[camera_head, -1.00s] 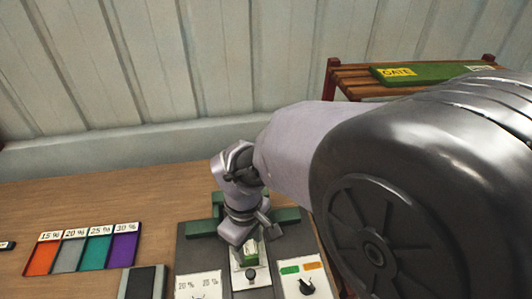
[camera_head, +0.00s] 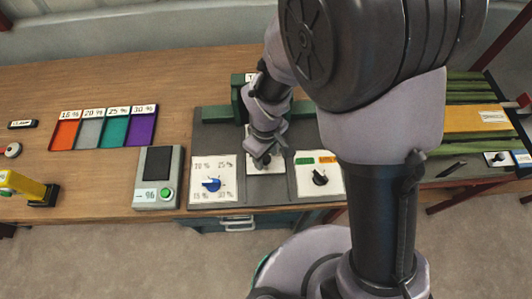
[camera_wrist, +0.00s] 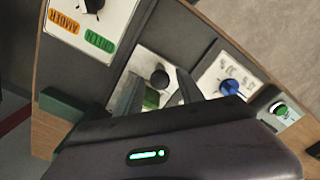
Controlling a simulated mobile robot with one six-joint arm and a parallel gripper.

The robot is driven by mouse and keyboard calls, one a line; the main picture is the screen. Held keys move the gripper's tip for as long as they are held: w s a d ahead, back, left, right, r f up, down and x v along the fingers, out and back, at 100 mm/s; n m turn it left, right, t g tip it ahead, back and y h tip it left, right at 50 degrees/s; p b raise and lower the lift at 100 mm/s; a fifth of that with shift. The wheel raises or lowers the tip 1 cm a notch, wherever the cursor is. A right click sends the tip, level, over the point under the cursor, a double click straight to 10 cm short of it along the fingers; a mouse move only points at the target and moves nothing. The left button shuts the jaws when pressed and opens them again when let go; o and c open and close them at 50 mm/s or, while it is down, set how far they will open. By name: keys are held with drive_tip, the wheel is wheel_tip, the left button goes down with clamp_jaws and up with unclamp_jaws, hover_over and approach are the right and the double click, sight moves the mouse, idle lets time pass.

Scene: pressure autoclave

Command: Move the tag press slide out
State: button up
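The tag press has a green frame (camera_head: 238,100) on a dark grey base. Its slide is a white plate (camera_head: 268,168), partly covered by my gripper, with a black knob. In the wrist view the slide plate (camera_wrist: 148,62), the black knob (camera_wrist: 160,79) and a small green piece (camera_wrist: 151,98) show between my fingers. My gripper (camera_head: 262,155) points down over the front of the slide. In the wrist view my gripper (camera_wrist: 158,85) has its fingers apart, one on each side of the knob; I cannot tell whether they touch it.
A dial panel with a blue knob (camera_head: 211,185) is left of the slide; a green/amber selector (camera_head: 320,177) is right. A grey device with a green button (camera_head: 158,178) and a coloured tray (camera_head: 103,126) stand further left. Wooden bench (camera_head: 60,90) is clear at the back.

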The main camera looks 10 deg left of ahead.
clamp_jaws()
idle(1.2)
